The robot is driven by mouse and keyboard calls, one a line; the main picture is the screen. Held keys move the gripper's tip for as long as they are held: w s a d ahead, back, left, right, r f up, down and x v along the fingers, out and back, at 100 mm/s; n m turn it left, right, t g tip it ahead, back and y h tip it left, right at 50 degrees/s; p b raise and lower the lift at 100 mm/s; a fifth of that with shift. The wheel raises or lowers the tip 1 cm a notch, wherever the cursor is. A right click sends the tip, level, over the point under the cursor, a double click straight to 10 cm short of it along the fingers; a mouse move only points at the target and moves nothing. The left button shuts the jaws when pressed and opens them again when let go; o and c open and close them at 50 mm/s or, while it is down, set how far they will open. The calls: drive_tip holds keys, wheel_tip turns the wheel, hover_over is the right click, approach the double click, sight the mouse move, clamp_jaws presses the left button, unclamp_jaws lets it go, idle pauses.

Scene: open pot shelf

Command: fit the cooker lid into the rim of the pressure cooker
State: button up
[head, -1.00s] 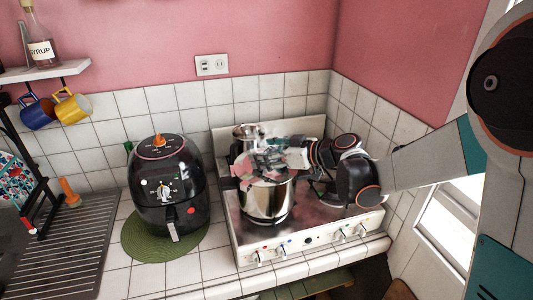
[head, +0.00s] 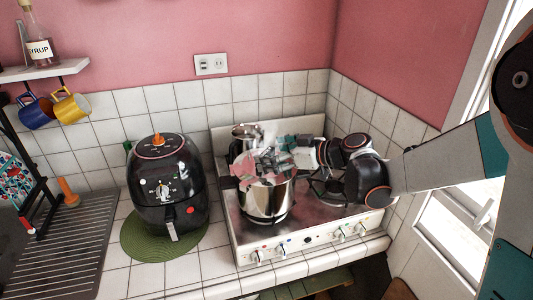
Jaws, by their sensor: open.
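The pressure cooker (head: 266,203) is a shiny steel pot with a dark handle at its left, standing upright on the front left of the stove. The cooker lid (head: 250,170) is a shiny piece with pinkish reflections at the top of the pot. My gripper (head: 270,161) reaches in from the right, over the lid, with its jaws open. The gripper hides much of the lid and rim. I cannot tell whether the lid sits level within the rim or whether the fingers touch it.
Another steel pot (head: 246,132) stands behind the cooker on the stove (head: 308,222). A black air fryer (head: 167,186) stands on a green mat (head: 136,240) to the left. Tiled walls close off the back and right. Some counter (head: 187,271) in front is clear.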

drive_tip(key=v, duration=0.9)
drive_tip(key=shift+s+d, duration=0.2)
drive_tip(key=shift+r, duration=0.1)
